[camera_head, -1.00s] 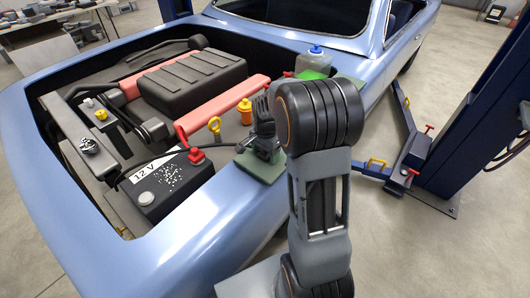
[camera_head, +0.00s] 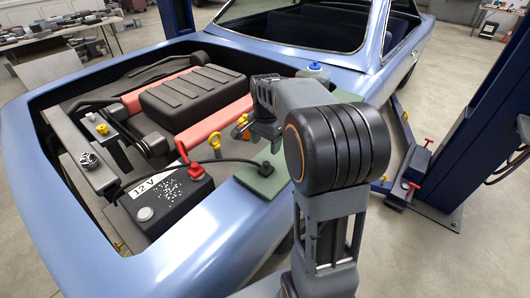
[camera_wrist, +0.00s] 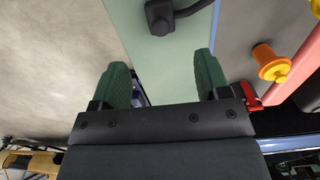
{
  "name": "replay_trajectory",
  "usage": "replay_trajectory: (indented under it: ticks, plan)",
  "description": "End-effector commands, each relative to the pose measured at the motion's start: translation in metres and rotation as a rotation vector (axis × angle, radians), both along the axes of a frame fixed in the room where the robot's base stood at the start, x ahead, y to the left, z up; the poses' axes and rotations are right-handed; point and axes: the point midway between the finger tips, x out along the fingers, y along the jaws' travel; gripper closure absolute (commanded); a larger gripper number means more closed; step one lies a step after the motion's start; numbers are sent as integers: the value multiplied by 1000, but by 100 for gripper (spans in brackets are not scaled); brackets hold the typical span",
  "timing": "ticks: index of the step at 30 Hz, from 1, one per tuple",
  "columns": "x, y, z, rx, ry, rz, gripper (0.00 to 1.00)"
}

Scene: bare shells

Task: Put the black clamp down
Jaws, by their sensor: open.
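The black clamp (camera_head: 265,168) lies on the green mat (camera_head: 250,183) on the car's near fender, with its dark cable running left toward the battery. In the wrist view the clamp (camera_wrist: 159,17) rests on the mat (camera_wrist: 150,48), beyond the fingertips and apart from them. My gripper (camera_head: 265,142) is above the mat. In the wrist view its two green-padded fingers (camera_wrist: 161,72) are spread wide with nothing between them. My arm hides part of the mat in the head view.
The 12 V battery (camera_head: 172,210) with a red clamp (camera_head: 196,171) on it is left of the mat. A yellow dipstick ring (camera_head: 215,142) and an orange cap (camera_wrist: 271,64) stand nearby. A blue-capped bottle (camera_head: 314,70) is farther back. A blue lift post (camera_head: 480,110) stands at right.

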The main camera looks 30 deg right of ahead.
Motion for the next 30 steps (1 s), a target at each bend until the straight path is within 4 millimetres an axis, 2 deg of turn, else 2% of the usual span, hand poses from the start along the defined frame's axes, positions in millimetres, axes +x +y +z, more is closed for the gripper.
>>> replay_trajectory:
  ticks: [5,11,15,18,23,30]
  plan:
    - [-16,15,17,-10,-36,117,31]
    - [-76,56,27,-60,-150,529,31]
    - [-116,77,20,-111,-224,807,31]
    - [-138,86,13,-146,-261,961,31]
    - [-157,96,3,-182,-294,1105,31]
    - [-161,98,1,-192,-300,1143,31]
